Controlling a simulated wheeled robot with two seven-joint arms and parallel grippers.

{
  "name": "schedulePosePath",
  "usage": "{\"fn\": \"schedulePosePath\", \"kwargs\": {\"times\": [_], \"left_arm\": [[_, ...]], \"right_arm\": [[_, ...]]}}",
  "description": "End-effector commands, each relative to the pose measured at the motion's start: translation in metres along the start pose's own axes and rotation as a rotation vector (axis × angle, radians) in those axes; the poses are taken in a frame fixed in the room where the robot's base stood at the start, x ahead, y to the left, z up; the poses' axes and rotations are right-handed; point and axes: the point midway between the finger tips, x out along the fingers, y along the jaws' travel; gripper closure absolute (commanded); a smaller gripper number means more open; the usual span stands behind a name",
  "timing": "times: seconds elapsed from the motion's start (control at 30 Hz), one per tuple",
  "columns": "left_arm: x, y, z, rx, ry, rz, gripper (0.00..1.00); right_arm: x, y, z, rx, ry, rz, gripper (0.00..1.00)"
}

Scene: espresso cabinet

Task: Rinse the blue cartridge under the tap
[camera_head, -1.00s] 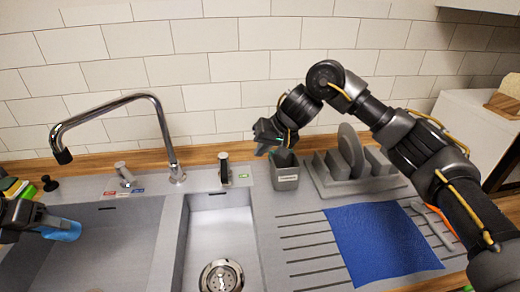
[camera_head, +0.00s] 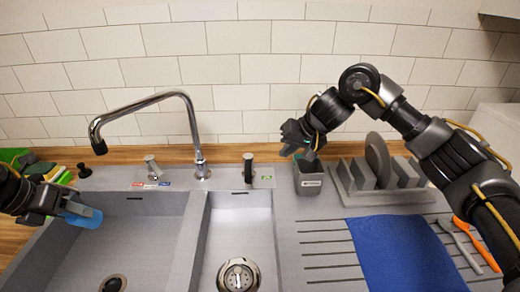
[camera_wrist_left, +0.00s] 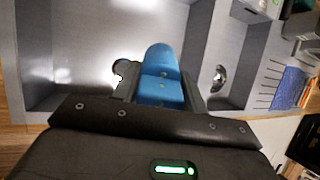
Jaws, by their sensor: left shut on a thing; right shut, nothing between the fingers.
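My left gripper (camera_head: 62,205) is shut on the blue cartridge (camera_head: 84,215) at the left edge of the large sink basin (camera_head: 160,233). The cartridge (camera_wrist_left: 161,72) sticks out from between the fingers in the left wrist view, over the basin. The tap (camera_head: 197,140) stands behind the basins with its spout turned left; the spout's dark tip (camera_head: 99,147) is behind and above the cartridge, apart from it. No water shows at the spout. My right gripper (camera_head: 297,145) is shut and empty, just above a small grey holder (camera_head: 309,180).
A plate rack (camera_head: 385,190) with a dark disc stands on the right. A blue cloth (camera_head: 405,255) and utensils (camera_head: 465,240) lie on the drainboard. Sponges (camera_head: 60,174) sit at the back left.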

Motion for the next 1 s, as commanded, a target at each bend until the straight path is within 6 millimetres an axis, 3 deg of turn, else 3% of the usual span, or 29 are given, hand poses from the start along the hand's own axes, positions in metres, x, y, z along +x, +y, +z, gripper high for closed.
{"fn": "schedulePosePath", "kwargs": {"times": [0.4, 1.0], "left_arm": [[-0.037, 0.008, -0.012, 0.001, -0.001, 0.0, 0.82], [-0.038, 0.008, -0.013, 0.0, -0.001, 0.0, 0.82]], "right_arm": [[-0.013, -0.006, -0.006, 0.0, 0.0, 0.0, 1.0], [-0.013, -0.006, -0.006, 0.0, 0.0, 0.0, 1.0]]}}
